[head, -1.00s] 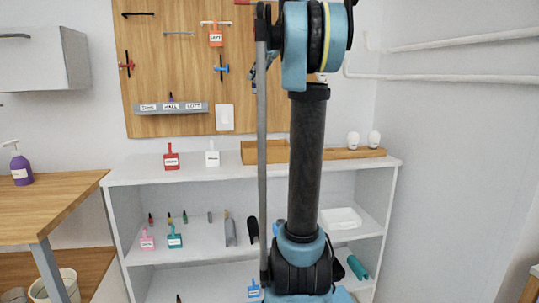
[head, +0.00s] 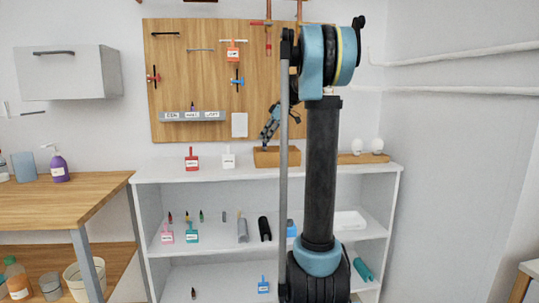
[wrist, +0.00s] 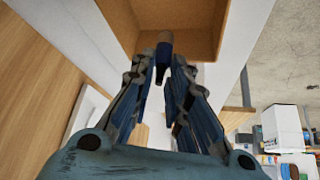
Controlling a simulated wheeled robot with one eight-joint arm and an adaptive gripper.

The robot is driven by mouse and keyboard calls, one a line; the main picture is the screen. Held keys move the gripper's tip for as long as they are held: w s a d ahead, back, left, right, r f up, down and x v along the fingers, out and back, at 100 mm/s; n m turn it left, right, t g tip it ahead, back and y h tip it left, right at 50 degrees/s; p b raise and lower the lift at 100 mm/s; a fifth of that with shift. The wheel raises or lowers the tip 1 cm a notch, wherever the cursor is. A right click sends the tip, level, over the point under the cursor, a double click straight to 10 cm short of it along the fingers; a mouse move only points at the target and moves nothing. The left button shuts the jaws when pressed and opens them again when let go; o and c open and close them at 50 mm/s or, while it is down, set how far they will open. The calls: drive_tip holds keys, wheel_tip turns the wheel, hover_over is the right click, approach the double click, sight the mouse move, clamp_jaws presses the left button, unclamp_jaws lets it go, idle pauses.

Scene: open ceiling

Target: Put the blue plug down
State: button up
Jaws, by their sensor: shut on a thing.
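The blue plug (wrist: 164,52), dark with a brownish end, is pinched between the fingertips of my gripper (wrist: 164,70) in the wrist view. Its far end points into an open wooden box (wrist: 204,20), and I cannot tell whether it touches the box floor. In the head view my gripper (head: 266,139) hangs down just above the same wooden box (head: 274,158), on top of the white shelf unit (head: 205,175). The plug is too small to make out clearly there.
A red tagged item (head: 191,160) and a white one (head: 228,158) stand left of the box. A low wooden holder (head: 350,158) with two white rounded things is to its right. A pegboard (head: 200,75) rises behind.

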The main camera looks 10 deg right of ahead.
drive_tip(key=shift+d+f, duration=0.2)
drive_tip(key=shift+f, duration=2.65)
drive_tip(key=shift+f, duration=0.1)
drive_tip(key=o, duration=0.8)
drive_tip(key=v, duration=1.2)
drive_tip(key=shift+s, duration=0.1)
drive_tip(key=s+a+f+m+h, duration=0.1)
drive_tip(key=s+a+f+m, duration=0.15)
drive_tip(key=s+f, duration=0.65)
drive_tip(key=s+a+f+m+h, duration=0.15)
drive_tip(key=s+f+m, duration=0.3)
drive_tip(key=s, duration=0.75)
drive_tip(key=s+a+f+m+h, duration=0.1)
drive_tip(key=s+f+m+h, duration=0.15)
drive_tip(key=s+f, duration=0.7)
drive_tip(key=s+f+m, duration=0.1)
drive_tip(key=s+f, duration=0.2)
drive_tip(key=s+d+f+m, duration=0.1)
drive_tip(key=s+f, duration=0.3)
drive_tip(key=s+d+f+m+h, duration=0.1)
drive_tip(key=s+f+m, duration=0.1)
drive_tip(key=s+f, duration=0.1)
drive_tip(key=shift+s+d+f, duration=0.15)
drive_tip(key=shift+s, duration=0.25)
